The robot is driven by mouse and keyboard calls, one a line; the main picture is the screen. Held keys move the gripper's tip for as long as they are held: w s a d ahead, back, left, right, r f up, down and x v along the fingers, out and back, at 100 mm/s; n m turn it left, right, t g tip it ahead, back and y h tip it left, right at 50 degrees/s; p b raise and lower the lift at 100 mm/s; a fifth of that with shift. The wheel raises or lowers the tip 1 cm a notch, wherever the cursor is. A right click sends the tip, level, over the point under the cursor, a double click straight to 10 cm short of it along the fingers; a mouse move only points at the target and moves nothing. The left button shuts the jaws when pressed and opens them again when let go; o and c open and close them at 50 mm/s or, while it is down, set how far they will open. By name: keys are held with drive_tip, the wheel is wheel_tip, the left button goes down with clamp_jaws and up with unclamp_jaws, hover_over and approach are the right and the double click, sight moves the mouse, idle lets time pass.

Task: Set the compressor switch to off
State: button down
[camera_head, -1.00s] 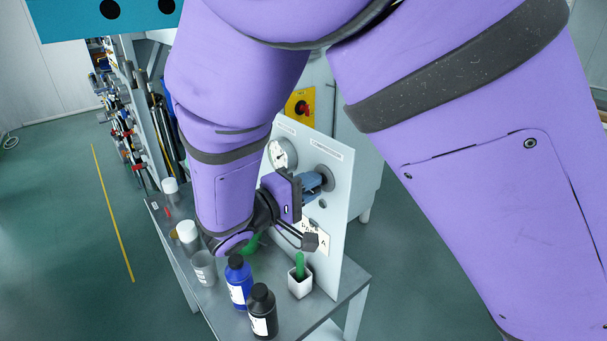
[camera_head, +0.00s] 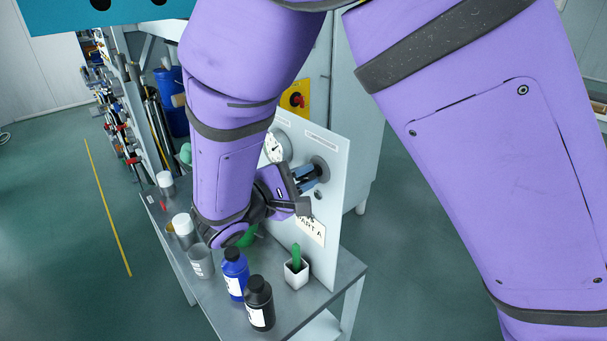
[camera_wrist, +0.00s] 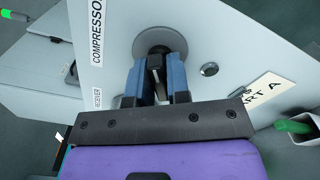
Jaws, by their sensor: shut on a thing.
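The compressor switch (camera_wrist: 156,64) is a dark knob on a round grey base, on a light panel (camera_head: 330,150) with a COMPRESSOR label (camera_wrist: 97,38). In the head view the round base (camera_head: 319,168) shows at the panel's upper right. My gripper (camera_wrist: 157,72) has its blue fingers on either side of the knob and is shut on it. In the head view my gripper (camera_head: 308,174) reaches the panel from the left. The fingers hide much of the knob, so its exact setting is hard to tell.
A gauge (camera_head: 275,147) sits left of the switch. A small round button (camera_wrist: 209,69) is beside the switch.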

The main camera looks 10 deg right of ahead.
drive_tip(key=n, duration=0.5)
drive_tip(key=shift+n, duration=0.3)
drive_tip(key=n, duration=0.5)
drive_tip(key=shift+n, duration=0.4)
drive_tip(key=c, duration=1.2)
unclamp_jaws()
drive_tip(key=shift+o, duration=0.2)
drive_tip(key=v, duration=1.1)
drive_tip(key=shift+d, duration=0.1)
